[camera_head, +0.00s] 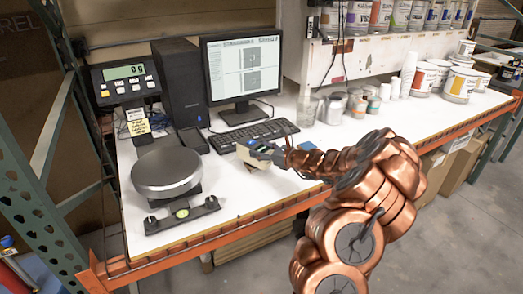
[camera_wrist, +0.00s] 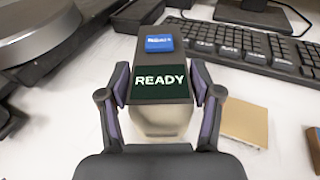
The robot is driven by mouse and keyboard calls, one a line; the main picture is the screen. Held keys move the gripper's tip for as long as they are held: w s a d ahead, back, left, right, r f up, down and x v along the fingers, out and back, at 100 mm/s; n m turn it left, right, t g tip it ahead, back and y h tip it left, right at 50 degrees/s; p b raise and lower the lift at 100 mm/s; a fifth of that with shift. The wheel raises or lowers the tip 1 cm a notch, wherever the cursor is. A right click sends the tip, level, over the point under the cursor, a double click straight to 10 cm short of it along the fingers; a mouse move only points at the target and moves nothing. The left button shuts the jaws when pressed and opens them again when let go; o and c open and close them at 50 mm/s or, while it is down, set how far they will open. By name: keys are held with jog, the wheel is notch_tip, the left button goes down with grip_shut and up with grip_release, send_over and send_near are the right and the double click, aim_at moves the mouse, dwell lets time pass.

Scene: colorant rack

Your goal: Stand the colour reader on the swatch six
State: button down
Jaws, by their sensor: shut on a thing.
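My gripper (camera_wrist: 160,84) is shut on the colour reader (camera_wrist: 158,62), a dark device with a READY screen and a blue label. The two purple-lined fingers press its sides. In the head view my gripper (camera_head: 277,153) and the reader (camera_head: 260,147) are over the white bench, in front of the keyboard. A pale rounded part shows below the screen in the wrist view; I cannot tell whether it touches the bench. A tan square swatch (camera_wrist: 245,122) lies flat to the right of the reader. I see no readable number on it.
The keyboard (camera_head: 252,134) lies behind the reader. A scale with a round plate (camera_head: 166,172) stands to the left. A dark, blue-topped item (camera_head: 310,168) lies partly hidden by my arm. Several cans and jars stand further right.

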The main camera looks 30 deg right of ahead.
jog(key=shift+c, duration=1.1)
grip_release()
